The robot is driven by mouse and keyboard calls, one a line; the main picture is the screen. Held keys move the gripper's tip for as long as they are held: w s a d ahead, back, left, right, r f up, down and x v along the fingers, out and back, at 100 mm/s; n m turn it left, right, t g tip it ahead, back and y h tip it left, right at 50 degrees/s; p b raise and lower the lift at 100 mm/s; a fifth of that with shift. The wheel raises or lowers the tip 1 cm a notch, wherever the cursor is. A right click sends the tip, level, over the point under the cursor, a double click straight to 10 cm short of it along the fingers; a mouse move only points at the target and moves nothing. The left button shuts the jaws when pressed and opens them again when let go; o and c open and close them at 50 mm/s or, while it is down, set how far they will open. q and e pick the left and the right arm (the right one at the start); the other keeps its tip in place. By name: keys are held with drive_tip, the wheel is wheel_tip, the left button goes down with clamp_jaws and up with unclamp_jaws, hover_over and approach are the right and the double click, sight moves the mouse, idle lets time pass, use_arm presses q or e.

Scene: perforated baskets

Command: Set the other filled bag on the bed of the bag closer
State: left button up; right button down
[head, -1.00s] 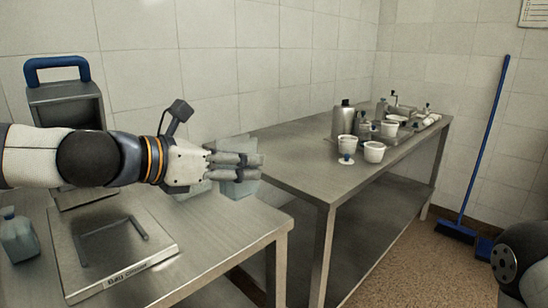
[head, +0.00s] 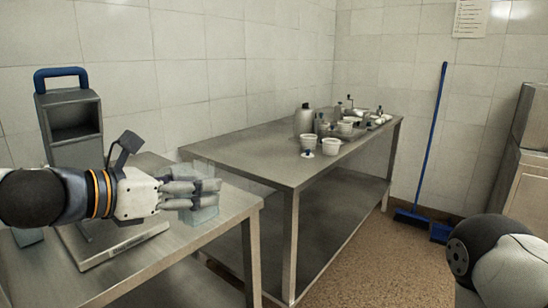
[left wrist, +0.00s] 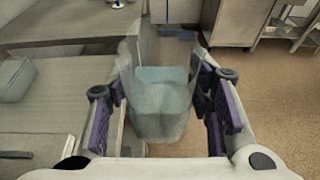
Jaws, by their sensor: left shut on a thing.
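My left gripper (head: 212,187) is shut on a translucent bag with pale blue contents (head: 203,212). The bag hangs upright between the fingers, near the right edge of the near table. In the left wrist view the held bag (left wrist: 160,100) sits between the purple finger pads. Another filled bag (left wrist: 15,80) shows at the left edge of the left wrist view. The bag closer (head: 72,112) is a grey machine with a blue handle. Its flat bed (head: 95,262) is partly hidden by my left arm. My right gripper is out of view; only part of that arm shows.
The near steel table (head: 215,222) carries the closer. Part of a bluish object (head: 28,237) shows beneath my left arm. A longer steel table (head: 235,150) behind holds white tubs (head: 330,146) and bottles. A blue broom (head: 432,140) leans on the wall.

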use_arm(q)
drive_tip(key=s+a+f+m+g+h, duration=0.2)
drive_tip(key=s+a+f, duration=0.2)
drive_tip(key=s+f, duration=0.9)
wheel_tip(320, 180, down, 4)
drive_tip(key=shift+r+m+g, duration=0.25)
drive_tip(key=shift+m+g, duration=0.05)
drive_tip(key=shift+m, duration=0.1)
